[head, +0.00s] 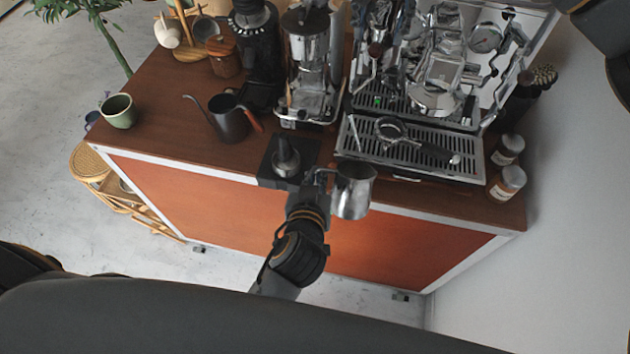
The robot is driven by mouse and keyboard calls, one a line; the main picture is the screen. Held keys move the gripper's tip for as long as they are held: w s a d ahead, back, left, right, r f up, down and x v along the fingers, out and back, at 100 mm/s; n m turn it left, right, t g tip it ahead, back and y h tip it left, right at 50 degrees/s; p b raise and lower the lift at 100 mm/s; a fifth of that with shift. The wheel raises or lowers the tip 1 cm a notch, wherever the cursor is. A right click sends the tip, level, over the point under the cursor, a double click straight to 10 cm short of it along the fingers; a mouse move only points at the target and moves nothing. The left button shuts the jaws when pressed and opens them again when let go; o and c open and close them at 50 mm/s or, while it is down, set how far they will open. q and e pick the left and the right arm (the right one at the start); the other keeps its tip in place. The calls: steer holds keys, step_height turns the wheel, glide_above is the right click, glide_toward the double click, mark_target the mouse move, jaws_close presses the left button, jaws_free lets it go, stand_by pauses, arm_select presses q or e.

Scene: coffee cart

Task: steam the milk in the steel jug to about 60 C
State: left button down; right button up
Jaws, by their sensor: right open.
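The steel jug (353,192) is in front of the cart's front edge, a little below the espresso machine's drip tray, roughly upright with its open mouth showing. My left gripper (322,180) is at the jug's left side, shut on it around the handle; its fingertips are partly hidden. What is inside the jug cannot be made out. The espresso machine (437,95) stands at the back right of the cart, with thin chrome pipes at its sides. My right gripper does not show; only dark parts of my own body appear at the top right.
A portafilter (391,130) lies on the drip tray (432,160). A tamper (286,158) stands on a dark mat left of the jug. A grey kettle (230,120), a green cup (118,111) and two jars (507,183) stand on the wooden top (165,125). Grinders stand behind.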

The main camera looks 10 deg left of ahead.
arm_select(q)
steer(key=w+r, duration=0.7)
steer(key=w, duration=0.1)
steer(key=shift+a+r, duration=0.15)
steer(key=shift+r, duration=0.1)
stand_by(0.6)
steer(key=shift+r, duration=0.2)
